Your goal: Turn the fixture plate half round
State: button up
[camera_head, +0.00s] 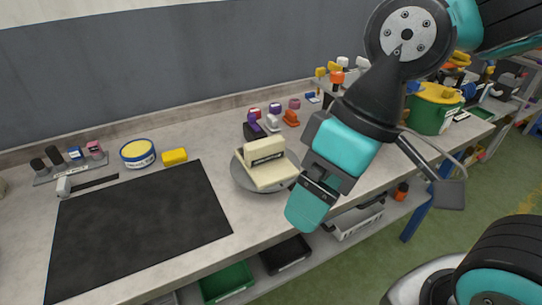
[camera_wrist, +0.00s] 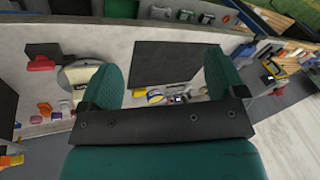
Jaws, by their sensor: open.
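The fixture plate (camera_head: 256,187) is a grey round disc on the pale bench, right of the black mat. It carries a cream block (camera_head: 267,172) with a raised, dark-marked upright part. My gripper (camera_head: 306,207) hangs in front of the plate and to its right, apart from it; its teal fingers overlap in the head view. In the wrist view my gripper (camera_wrist: 165,85) is open and empty, with its two teal fingers wide apart. There the plate (camera_wrist: 68,77) shows at the left, outside the left finger, partly covered by its block.
A black mat (camera_head: 140,230) fills the bench's left front. Behind the plate stand several small coloured parts (camera_head: 272,118). A yellow and blue round tin (camera_head: 138,153) and a yellow block (camera_head: 174,157) lie behind the mat. A green pot (camera_head: 433,108) stands far right.

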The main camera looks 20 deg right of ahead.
aim_at(265, 165)
jog(key=u, duration=0.2)
jog(key=k, duration=0.45)
jog(key=u, duration=0.85)
jog(key=i, duration=0.9)
jog(key=z, duration=0.85)
